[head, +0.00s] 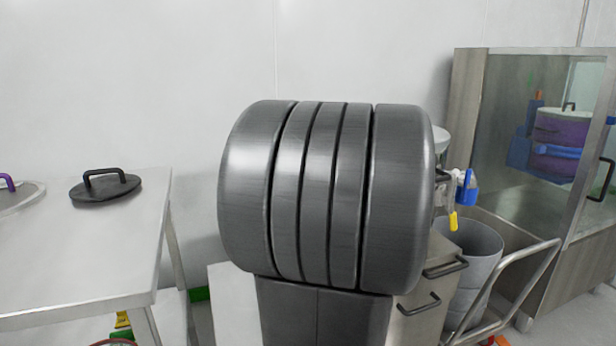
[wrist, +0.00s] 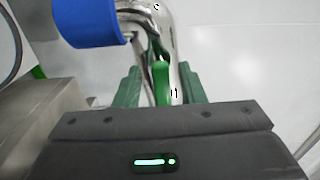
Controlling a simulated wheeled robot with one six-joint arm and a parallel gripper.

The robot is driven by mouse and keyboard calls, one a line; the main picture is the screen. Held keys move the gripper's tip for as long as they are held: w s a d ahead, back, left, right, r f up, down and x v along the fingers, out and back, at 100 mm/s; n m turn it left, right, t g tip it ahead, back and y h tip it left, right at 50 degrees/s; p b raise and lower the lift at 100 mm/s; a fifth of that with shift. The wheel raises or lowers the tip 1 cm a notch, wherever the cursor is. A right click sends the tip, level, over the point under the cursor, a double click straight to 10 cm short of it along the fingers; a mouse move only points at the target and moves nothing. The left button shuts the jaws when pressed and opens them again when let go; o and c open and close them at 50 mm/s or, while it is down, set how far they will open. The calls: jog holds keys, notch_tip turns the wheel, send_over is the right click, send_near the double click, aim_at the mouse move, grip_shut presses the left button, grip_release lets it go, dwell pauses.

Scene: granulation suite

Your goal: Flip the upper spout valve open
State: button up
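In the wrist view a green lever (wrist: 162,82) hangs down along a shiny metal spout pipe (wrist: 170,28). My gripper (wrist: 159,72) has its two green fingers apart, one on each side of the lever. Gaps show between the lever and both fingers, so it is not gripped. A blue cylindrical part (wrist: 87,22) is at the upper left, beside the pipe. In the head view a blue part (head: 467,191) and a yellow lever (head: 453,221) show right of my large grey arm link. That link hides my gripper and most of the spout there; I cannot tell which valve is upper.
A grey bin (head: 475,255) stands below the blue part, near a trolley with a bent metal handle (head: 515,275). A glass-fronted steel cabinet (head: 470,110) is at the right. A steel table (head: 85,260) with a black lid (head: 105,188) is at the left.

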jog(key=shift+s+d, duration=0.1)
jog(key=p+v, duration=0.1)
jog(key=v, duration=1.2)
jog(key=shift+s+p, duration=0.3)
jog(key=shift+p, duration=0.1)
jog(key=shift+w, duration=0.15)
jog(key=b+x, duration=0.2)
jog(key=x, duration=1.1)
jog(key=shift+w, duration=0.35)
jog(key=shift+s, duration=0.1)
